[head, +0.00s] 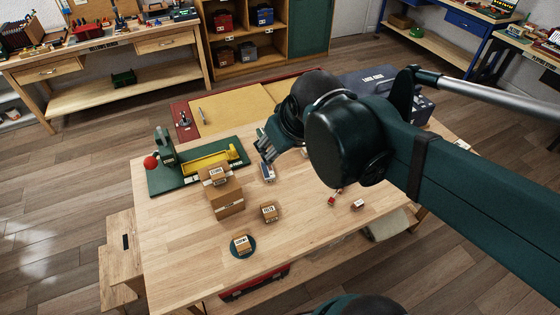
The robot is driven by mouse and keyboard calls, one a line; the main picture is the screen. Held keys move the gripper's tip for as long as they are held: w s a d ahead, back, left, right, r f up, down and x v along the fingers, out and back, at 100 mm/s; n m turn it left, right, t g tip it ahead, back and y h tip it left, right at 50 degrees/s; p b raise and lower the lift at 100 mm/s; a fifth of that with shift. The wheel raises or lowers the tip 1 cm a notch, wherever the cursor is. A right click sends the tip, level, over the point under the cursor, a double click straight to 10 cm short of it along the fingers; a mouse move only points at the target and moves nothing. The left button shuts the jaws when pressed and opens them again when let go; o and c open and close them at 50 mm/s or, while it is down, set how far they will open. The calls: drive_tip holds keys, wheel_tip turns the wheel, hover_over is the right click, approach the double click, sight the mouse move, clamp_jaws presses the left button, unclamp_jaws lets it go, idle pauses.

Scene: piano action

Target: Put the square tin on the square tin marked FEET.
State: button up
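My gripper (266,147) hangs over the middle of the table, seen from behind the dark green arm; its fingers look spread, but I cannot make out whether they are open. Several brown, box-like pieces with white labels stand on the table. One small one (269,212) stands alone near the middle. Another small one (242,245) sits on a round dark teal mat (234,252) nearer the front edge. A third (215,175) rests on a taller brown box (227,203). The labels are too small to read surely, so I cannot tell which is marked FEET.
A dark green base (175,178) with a yellow bracket (212,159) and a red knob (151,162) stands at the left. A blue-grey piece (267,172) lies below my gripper. Small red (333,198) and white (358,204) items lie right. The front-right tabletop is mostly clear.

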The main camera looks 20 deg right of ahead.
drive_tip(key=shift+s+a+f+m+t+y, duration=0.15)
drive_tip(key=shift+s+a+f+m, duration=0.2)
drive_tip(key=shift+s, duration=0.35)
drive_tip(key=shift+s+a+f+m+t+y, duration=0.1)
drive_tip(key=shift+s+a+f+m, duration=0.2)
drive_tip(key=shift+s, duration=0.4)
drive_tip(key=shift+s+a+f+m+t+y, duration=0.15)
drive_tip(key=shift+s+a+f+m, duration=0.2)
drive_tip(key=shift+s, duration=0.35)
